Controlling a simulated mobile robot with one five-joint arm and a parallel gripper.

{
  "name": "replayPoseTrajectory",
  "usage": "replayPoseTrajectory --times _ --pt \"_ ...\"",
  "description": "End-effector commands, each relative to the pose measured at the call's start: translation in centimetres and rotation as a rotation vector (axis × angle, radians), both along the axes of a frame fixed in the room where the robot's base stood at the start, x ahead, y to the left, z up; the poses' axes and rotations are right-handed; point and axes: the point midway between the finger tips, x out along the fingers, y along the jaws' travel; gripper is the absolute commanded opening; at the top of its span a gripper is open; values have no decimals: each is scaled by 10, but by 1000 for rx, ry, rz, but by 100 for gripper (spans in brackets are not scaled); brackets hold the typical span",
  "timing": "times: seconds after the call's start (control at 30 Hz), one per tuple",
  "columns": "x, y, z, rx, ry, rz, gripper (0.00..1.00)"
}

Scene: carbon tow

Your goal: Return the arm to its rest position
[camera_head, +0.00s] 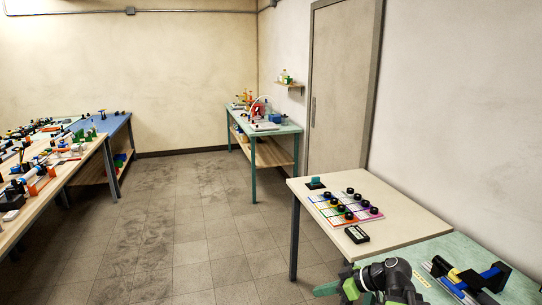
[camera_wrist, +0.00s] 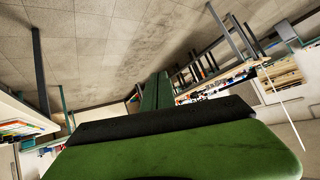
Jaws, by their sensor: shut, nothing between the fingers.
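My arm (camera_head: 392,277) shows at the bottom right of the head view, folded low over the green-topped bench. Its dark rounded joint and green parts are seen there, and its lower part is cut off by the frame edge. My gripper (camera_wrist: 158,88) is in the middle of the wrist view, with its green fingers together and nothing between them. The wrist view is turned over, with the floor at the top, and the gripper points out across the room, clear of any object.
A pale table (camera_head: 408,214) with black-capped pieces on a coloured board (camera_head: 345,208) and a dark device (camera_head: 357,234) stands just beyond the arm. A blue-and-black tool (camera_head: 470,278) lies on the green bench (camera_head: 438,250) to the right. The tiled floor (camera_head: 190,220) is open at left.

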Motion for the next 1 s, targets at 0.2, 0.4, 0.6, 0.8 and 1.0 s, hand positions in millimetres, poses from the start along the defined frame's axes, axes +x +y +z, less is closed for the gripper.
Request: replayPoseTrajectory --times 0.2,0.4,0.6,0.8,1.0 --pt "-30 86 -53 -239 296 26 0" --pt "-51 74 -86 -509 538 -248 0" --pt "-57 18 -93 -629 676 -649 0" --pt "-58 12 -94 -598 739 -822 0" --pt "-58 12 -94 -595 740 -826 0"
